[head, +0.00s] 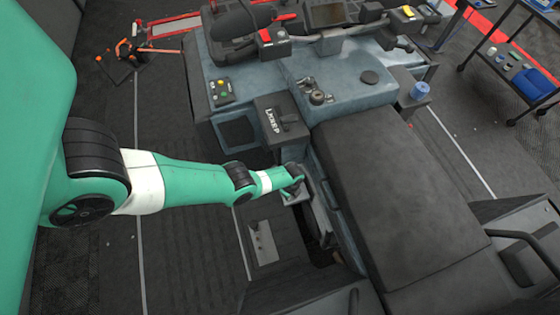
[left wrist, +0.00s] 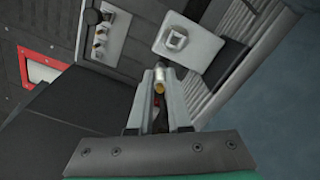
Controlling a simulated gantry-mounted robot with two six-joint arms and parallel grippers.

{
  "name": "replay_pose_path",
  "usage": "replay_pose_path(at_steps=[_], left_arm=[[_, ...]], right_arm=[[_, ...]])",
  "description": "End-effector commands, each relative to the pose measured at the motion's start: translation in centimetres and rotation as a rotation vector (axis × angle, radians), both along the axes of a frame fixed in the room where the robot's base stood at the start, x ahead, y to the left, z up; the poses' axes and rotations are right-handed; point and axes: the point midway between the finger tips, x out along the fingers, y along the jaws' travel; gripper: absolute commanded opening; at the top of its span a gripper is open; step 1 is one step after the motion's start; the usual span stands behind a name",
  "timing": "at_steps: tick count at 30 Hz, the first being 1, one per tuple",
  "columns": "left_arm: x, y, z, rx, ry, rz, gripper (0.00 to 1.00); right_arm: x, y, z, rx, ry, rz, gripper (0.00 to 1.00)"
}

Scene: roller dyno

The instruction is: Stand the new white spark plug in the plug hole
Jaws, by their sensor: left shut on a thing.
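My left gripper (head: 297,183) reaches in from the left, low beside the seat of the machine. In the left wrist view its two fingers (left wrist: 161,88) are shut on a small pale thing with a brass-coloured part (left wrist: 159,87), which looks like the spark plug. The fingers hide much of it. Just beyond the fingertips is a light grey plate with a raised square socket (left wrist: 175,39), which looks like the plug hole; the plug appears apart from it, though the gap is hard to judge. My right gripper is not in view.
A light grey holder (left wrist: 101,30) with several small fittings lies left of the fingers; it also shows in the head view (head: 262,243). The black seat (head: 400,190) and the ribbed grey part (left wrist: 235,65) stand close on the right. A tool cart (head: 515,70) stands far right.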

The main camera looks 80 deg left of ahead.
Motion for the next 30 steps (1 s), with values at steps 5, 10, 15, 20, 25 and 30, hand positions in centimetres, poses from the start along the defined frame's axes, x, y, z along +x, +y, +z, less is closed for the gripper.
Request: replay_pose_path(at_steps=[5,10,15,20,25,30], left_arm=[[0.9,3.4,3.2,-0.001,0.001,0.085,0.0],[0.9,3.9,3.3,-0.001,0.002,0.097,0.0],[0.9,3.8,2.6,-0.001,0.002,0.096,0.0],[0.9,3.8,1.0,-0.001,0.001,0.095,0.0],[1.0,3.8,-1.3,-0.001,0.001,0.094,0.0],[1.0,3.8,-3.2,-0.001,0.001,0.094,0.0]], right_arm=[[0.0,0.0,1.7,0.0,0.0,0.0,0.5],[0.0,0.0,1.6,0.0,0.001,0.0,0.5],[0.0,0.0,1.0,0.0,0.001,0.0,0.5],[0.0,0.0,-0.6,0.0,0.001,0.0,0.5],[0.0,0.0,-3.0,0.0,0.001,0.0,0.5],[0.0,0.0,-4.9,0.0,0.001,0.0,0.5]])
